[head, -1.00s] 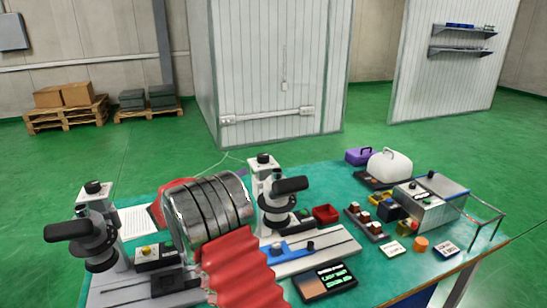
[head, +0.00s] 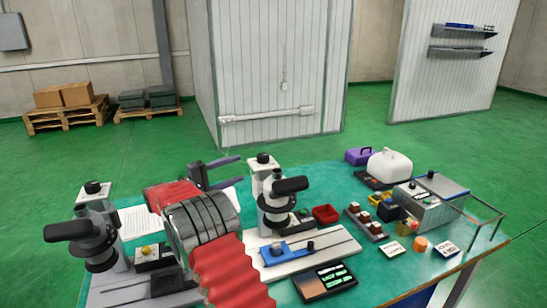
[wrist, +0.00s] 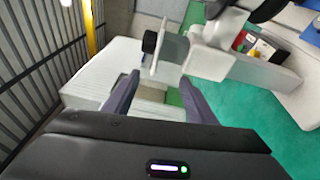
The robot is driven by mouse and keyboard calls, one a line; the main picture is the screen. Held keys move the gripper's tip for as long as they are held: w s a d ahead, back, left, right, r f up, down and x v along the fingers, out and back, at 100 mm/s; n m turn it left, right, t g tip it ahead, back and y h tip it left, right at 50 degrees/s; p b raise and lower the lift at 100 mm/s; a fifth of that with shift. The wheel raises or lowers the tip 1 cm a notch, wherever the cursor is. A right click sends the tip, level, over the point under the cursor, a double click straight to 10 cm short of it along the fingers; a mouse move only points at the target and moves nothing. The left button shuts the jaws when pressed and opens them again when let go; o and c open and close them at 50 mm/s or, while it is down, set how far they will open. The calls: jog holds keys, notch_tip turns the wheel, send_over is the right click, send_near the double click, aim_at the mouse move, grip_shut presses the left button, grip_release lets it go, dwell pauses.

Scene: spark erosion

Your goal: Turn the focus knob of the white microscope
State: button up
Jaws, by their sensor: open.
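The white microscope (head: 257,178) stands at the middle of the bench, with a black eyepiece and a black cap on top. In the wrist view its pale body (wrist: 208,62) is ahead and to the right, partly cut off by the top edge. A black round knob (wrist: 150,42) juts from its side, beyond my fingertips and apart from them. My gripper (head: 241,169) is open behind and left of the microscope in the head view. In the wrist view my gripper (wrist: 160,80) has nothing between its spread fingers. The knob is hidden in the head view.
A second, greyer microscope (head: 96,222) stands at the left. A red tray (head: 326,214), a blue clamp (head: 287,254) on the white base and a dark display (head: 325,283) lie near the white microscope. A grey metal box (head: 430,210) stands at the right.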

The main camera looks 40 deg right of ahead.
aim_at(273, 160)
jog(key=r+n+g, duration=0.1)
jog(key=n, duration=0.4)
jog(key=s+r+n+g, duration=0.1)
jog(key=n, duration=0.3)
jog(key=s+r+n+g, duration=0.1)
jog(key=n, duration=0.4)
jog(key=shift+s+a+r+n+g+y, duration=0.1)
jog(key=shift+a+r+n+g+y, duration=0.1)
jog(key=shift+r+n+g+y, duration=0.15)
jog(key=shift+d+f, duration=0.1)
jog(key=s+d, duration=0.1)
jog(key=d, duration=0.8)
jog(key=s+d, duration=0.1)
jog(key=d, duration=0.3)
jog(key=shift+s+d, duration=0.2)
jog(key=shift+s, duration=0.15)
jog(key=c, duration=1)
